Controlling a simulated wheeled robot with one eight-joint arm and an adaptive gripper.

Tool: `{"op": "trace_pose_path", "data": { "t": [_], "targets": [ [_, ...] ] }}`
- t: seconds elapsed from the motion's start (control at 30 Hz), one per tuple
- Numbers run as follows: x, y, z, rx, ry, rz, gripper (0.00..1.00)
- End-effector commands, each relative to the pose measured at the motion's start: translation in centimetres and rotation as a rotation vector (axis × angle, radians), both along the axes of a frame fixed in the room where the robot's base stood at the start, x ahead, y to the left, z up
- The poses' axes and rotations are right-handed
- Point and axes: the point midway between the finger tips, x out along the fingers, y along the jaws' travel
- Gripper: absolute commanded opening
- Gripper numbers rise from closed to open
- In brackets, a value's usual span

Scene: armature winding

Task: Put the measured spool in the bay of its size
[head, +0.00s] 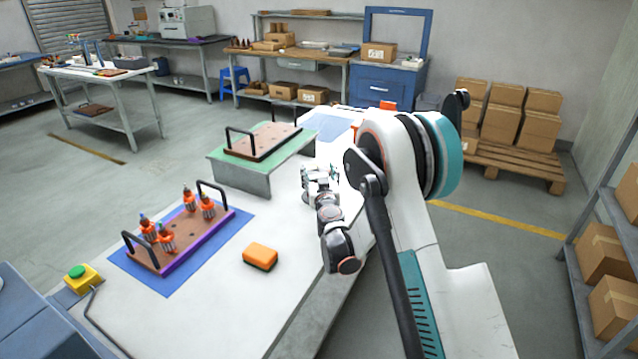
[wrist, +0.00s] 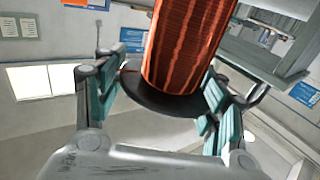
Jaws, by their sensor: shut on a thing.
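A spool wound with copper-coloured wire (wrist: 185,45) rises from a black round flange (wrist: 160,100) in the wrist view. My gripper (wrist: 160,92) has a teal-padded finger on each side of the flange and is shut on the spool. The spool leans slightly and its top runs out of the picture. In the head view my gripper (head: 320,178) is small, over the far right part of the white bench, and the spool cannot be made out there. I cannot tell which part of the scene holds the sized bays.
A handled board (head: 262,142) sits on a raised green-topped stand (head: 225,160).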

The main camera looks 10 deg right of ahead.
Motion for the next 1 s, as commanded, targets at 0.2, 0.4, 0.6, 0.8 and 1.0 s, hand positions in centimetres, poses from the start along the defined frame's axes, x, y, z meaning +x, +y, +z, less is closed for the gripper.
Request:
{"op": "trace_pose_path", "data": {
  "t": [0.2, 0.4, 0.6, 0.8, 1.0],
  "targets": [
    [0.0, 0.0, -2.7, 0.0, 0.0, 0.0, 0.0],
    [0.0, 0.0, -2.6, 0.0, 0.0, 0.0, 0.0],
    [0.0, 0.0, -2.8, 0.0, 0.0, 0.0, 0.79],
    [0.0, 0.0, -2.8, 0.0, 0.0, 0.0, 0.85],
    [0.0, 0.0, -2.7, 0.0, 0.0, 0.0, 0.85]
  ]
}}
